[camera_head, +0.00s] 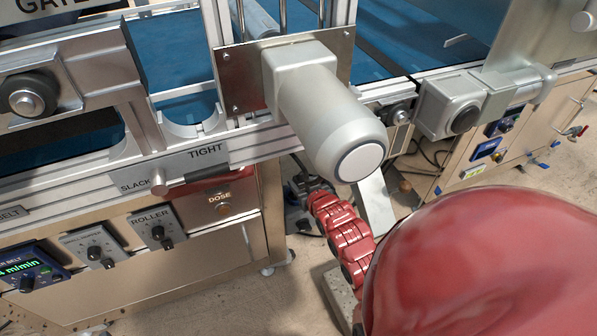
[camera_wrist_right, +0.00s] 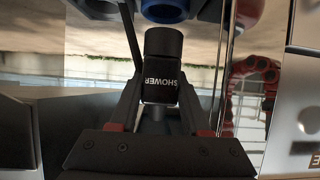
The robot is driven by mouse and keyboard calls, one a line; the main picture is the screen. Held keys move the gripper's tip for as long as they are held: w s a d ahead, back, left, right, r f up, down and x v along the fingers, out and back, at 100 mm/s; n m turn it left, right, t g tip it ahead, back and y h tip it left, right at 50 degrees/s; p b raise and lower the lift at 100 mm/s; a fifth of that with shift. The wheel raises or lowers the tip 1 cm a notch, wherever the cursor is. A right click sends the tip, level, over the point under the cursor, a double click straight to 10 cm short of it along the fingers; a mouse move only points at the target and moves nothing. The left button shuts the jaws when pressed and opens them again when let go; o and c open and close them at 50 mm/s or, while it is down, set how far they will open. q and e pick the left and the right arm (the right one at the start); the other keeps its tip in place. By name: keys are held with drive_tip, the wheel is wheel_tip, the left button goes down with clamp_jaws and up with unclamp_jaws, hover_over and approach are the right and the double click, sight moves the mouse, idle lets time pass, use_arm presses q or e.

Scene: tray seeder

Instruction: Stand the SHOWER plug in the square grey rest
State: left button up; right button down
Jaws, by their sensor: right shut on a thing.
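The SHOWER plug (camera_wrist_right: 161,88) is a black piece with a rounded black top and white lettering that reads upside down in the right wrist view. My right gripper (camera_wrist_right: 161,98) is shut on it, with a dark finger on each side. The plug is too small to make out there. I cannot make out the square grey rest in either view. My left gripper is out of view.
The cylindrical grey motor (camera_head: 330,120) juts out above my right gripper. A panel with ROLLER and DOSE knobs (camera_head: 158,232) stands to the left. A second steel cabinet (camera_head: 520,150) stands to the right. A blue-ended round part (camera_wrist_right: 165,10) is beyond the plug.

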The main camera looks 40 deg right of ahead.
drive_tip(key=shift+s+a+f+p, duration=0.2)
drive_tip(key=shift+s+f+p, duration=0.05)
drive_tip(key=shift+s+f, duration=0.45)
drive_tip(key=shift+s+a+f+p, duration=0.15)
drive_tip(key=shift+s+f+p, duration=0.1)
drive_tip(key=shift+s+f, duration=0.45)
drive_tip(key=shift+a, duration=0.1)
